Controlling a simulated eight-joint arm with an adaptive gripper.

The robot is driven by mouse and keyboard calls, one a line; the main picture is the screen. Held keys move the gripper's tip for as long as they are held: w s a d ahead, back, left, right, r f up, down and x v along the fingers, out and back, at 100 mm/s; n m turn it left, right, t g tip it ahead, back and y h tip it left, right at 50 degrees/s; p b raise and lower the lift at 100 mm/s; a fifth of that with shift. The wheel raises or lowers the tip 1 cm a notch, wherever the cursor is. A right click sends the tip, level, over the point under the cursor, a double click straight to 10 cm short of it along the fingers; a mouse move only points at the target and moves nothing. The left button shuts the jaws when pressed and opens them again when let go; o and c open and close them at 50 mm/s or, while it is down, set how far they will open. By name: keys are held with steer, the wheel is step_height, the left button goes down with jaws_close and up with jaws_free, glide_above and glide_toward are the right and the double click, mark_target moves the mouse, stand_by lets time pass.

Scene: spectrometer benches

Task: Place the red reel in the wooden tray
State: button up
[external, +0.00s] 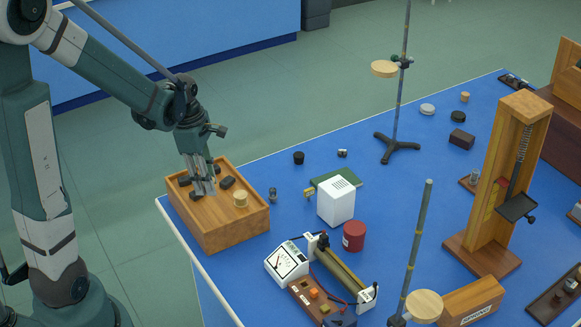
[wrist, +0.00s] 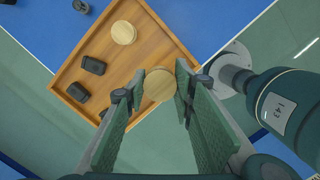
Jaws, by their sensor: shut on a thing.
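The red reel (external: 354,236) stands upright on the blue bench, to the right of the wooden tray and apart from it. The wooden tray (external: 236,230) sits at the bench's near left corner; its floor shows in the wrist view (wrist: 150,52). My gripper (external: 204,190) is over the tray's left part, away from the red reel. In the wrist view its fingers are shut on a round pale wooden piece (wrist: 158,84). That piece is not clear in the external view. The red reel is not seen in the wrist view.
A second wooden piece (external: 240,200) and several black blocks (external: 227,182) lie in the tray. A white box (external: 336,203) stands just behind the red reel. A meter (external: 288,262) and a slide-wire board (external: 342,275) lie in front of it. Tall stands rise further right.

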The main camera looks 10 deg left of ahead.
glide_above(213, 216)
steer(key=shift+a+f+b, duration=0.15)
steer(key=shift+f, duration=1.2)
steer(key=shift+a+f+b, duration=0.1)
steer(key=shift+f+b, duration=0.05)
steer(key=shift+f, duration=1.2)
steer(key=shift+f, duration=2.1)
steer(key=shift+f+b, duration=0.2)
steer(key=shift+b, duration=0.25)
steer(key=o, duration=0.5)
steer(key=shift+o, duration=0.2)
steer(key=shift+r, duration=0.2)
steer(key=shift+a+r+p, duration=0.3)
steer(key=shift+r, duration=1.7)
steer(key=shift+a+r+p, duration=0.3)
steer(key=shift+r, duration=1.65)
steer(key=shift+a+r+p, duration=0.3)
steer(key=shift+r, duration=1.7)
